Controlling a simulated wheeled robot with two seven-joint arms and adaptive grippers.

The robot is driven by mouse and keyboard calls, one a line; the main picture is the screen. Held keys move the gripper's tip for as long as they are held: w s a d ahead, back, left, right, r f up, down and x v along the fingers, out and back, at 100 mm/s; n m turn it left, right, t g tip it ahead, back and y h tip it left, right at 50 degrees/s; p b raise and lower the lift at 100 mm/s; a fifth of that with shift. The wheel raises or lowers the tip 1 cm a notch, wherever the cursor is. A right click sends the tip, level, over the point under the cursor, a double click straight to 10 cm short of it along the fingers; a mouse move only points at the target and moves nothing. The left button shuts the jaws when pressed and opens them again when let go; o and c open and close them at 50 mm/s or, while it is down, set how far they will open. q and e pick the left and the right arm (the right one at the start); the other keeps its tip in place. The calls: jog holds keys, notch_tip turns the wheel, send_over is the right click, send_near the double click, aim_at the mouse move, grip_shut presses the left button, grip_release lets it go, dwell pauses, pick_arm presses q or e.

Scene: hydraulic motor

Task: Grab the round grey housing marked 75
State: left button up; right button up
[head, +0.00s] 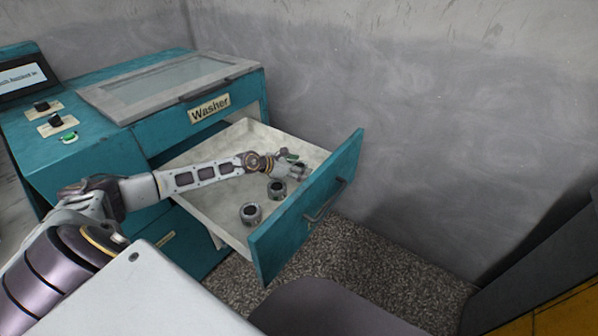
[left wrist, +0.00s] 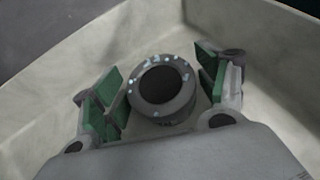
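A round grey housing with a dark central bore and small bolt spots on its rim sits in the drawer, seen in the left wrist view (left wrist: 172,114). My left gripper (left wrist: 161,80) is open around it, with green-padded fingers on both sides and small gaps. In the head view, my left gripper (head: 289,160) is at the drawer's far right corner, partly covering this housing (head: 300,173). Two more round grey housings, one nearer the front (head: 251,214) and one in between (head: 277,189), stand in the drawer. No 75 marking can be read. My right gripper is not in view.
The pale drawer tray (head: 215,205) is pulled out of the teal washer (head: 90,150); its teal front panel (head: 290,235) stands close beside the housings. A grey wall (head: 420,100) lies behind. The tray's left part is clear.

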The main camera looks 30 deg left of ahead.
pick_arm(q)
jog(key=c, duration=0.7)
jog(key=shift+c, duration=1.1)
jog(key=shift+r, duration=0.15)
notch_tip(320, 180, up, 28)
jog(key=p, duration=0.7)
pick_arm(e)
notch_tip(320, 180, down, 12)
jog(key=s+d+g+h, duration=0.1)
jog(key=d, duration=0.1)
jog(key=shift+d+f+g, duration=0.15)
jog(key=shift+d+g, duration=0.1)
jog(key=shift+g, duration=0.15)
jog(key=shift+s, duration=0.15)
